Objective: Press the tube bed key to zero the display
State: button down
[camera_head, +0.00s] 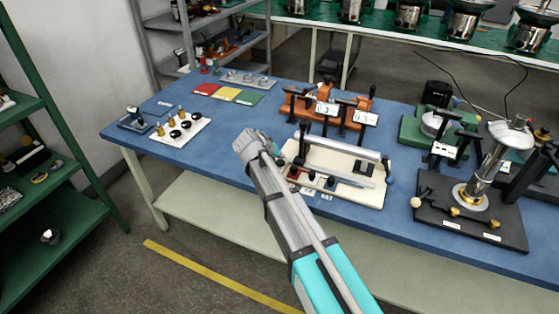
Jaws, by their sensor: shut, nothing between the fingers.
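The tube bed (345,197) is a cream base near the front edge of the blue table, with silver tubes along it. Small dark keys (312,178) sit at its front left, above small white labels. My arm reaches in from the lower right and passes just left of the tube bed. My gripper (250,141) is at the far end of the arm, left of the keys, and looks empty. It is shut; its fingertips are hard to make out. The arm hides part of the bed's left end. I cannot make out a reading on the bed's display.
An orange fixture (327,108) with two readouts stands behind the bed. A dark plate (470,224) with a silver column stands to the right. A white board (181,130) with knobs is at left, near coloured cards (222,94). Green shelves (62,185) stand far left.

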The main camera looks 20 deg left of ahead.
aim_at(280, 162)
jog(key=shift+f+b, duration=0.5)
dwell(0.7)
jog(key=shift+r, duration=0.1)
jog(key=shift+r+p, duration=0.85)
jog(key=shift+p, duration=0.1)
notch_tip(280, 162, up, 6)
jog(key=p, duration=0.6)
jog(key=shift+d, duration=0.1)
dwell(0.7)
